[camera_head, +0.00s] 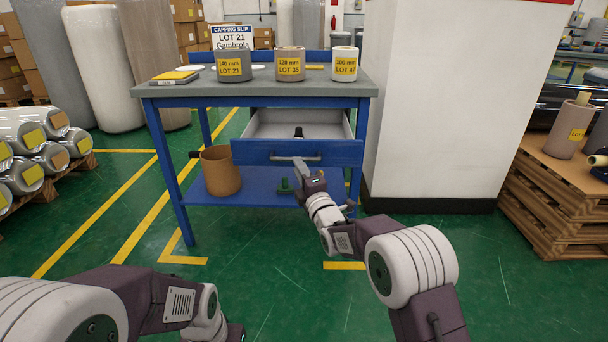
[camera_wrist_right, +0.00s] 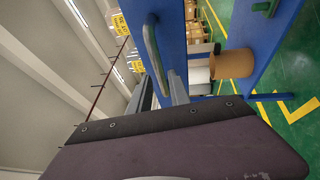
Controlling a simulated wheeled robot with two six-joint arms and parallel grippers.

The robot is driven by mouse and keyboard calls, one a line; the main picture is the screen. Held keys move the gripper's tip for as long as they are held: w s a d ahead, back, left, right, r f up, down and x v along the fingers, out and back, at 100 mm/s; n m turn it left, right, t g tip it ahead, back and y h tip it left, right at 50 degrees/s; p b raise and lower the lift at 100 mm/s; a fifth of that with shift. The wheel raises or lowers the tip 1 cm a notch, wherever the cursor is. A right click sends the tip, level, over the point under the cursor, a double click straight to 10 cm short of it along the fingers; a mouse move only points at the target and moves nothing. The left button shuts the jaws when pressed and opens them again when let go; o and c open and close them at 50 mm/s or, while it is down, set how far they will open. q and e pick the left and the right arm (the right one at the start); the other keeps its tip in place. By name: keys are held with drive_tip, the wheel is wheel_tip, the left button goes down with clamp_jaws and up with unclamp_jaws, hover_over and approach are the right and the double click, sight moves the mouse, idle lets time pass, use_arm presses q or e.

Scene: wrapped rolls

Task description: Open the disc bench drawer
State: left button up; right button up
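The blue bench (camera_head: 362,95) has a grey top. Its drawer (camera_head: 250,157) stands pulled out, with the pale, mostly bare inside showing and a small dark thing (camera_head: 298,132) in it. My right gripper (camera_head: 302,168) is at the grey bar handle (camera_head: 282,158) on the drawer front. In the right wrist view the handle (camera_wrist_right: 152,45) runs down between the two grey fingers (camera_wrist_right: 163,88), which look closed on it. My left arm is low at the left of the head view; only a dark piece of its gripper (camera_head: 236,332) shows at the bottom edge.
Three labelled cores, one grey (camera_head: 234,66), one brown (camera_head: 290,65) and one cream (camera_head: 345,64), stand on the bench top. A brown bin (camera_head: 220,172) stands on the lower shelf. A white pillar (camera_head: 450,100) is close at the right. Green floor in front is clear.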

drive_tip(key=b+v, duration=0.2)
drive_tip(key=v, duration=0.2)
drive_tip(key=shift+b, duration=0.3)
